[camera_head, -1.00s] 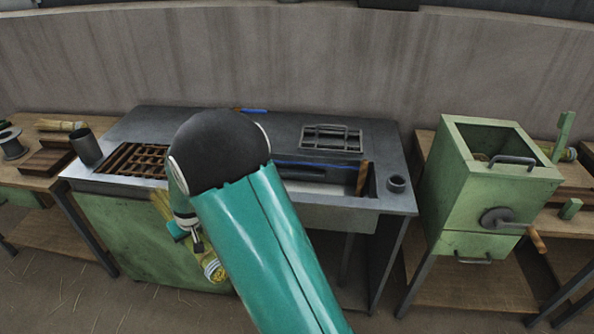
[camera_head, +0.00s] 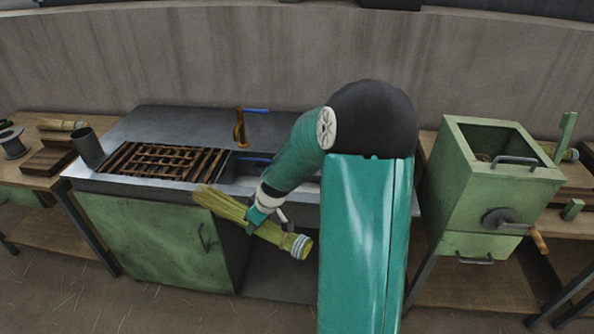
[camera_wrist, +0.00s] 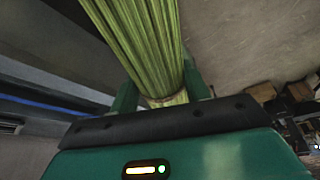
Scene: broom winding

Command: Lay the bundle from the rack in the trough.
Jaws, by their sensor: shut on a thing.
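My gripper (camera_head: 266,214) is shut on a yellow-green straw bundle (camera_head: 224,203) with a pale bound end at its lower right. The bundle is tilted and in the air in front of the bench's front edge. In the wrist view the bundle (camera_wrist: 140,40) runs up between my two green fingers. The slatted wooden rack (camera_head: 150,162) is on the bench's left part, with no bundle seen on it. The sunken trough (camera_head: 236,182) is right of the rack, and my arm hides most of it.
A brass tap (camera_head: 240,130) with a blue handle stands behind the trough. A dark cup (camera_head: 87,147) stands left of the rack. A green hopper box (camera_head: 490,190) with a crank stands on the right table. A side table (camera_head: 25,172) holds another bundle and a spool.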

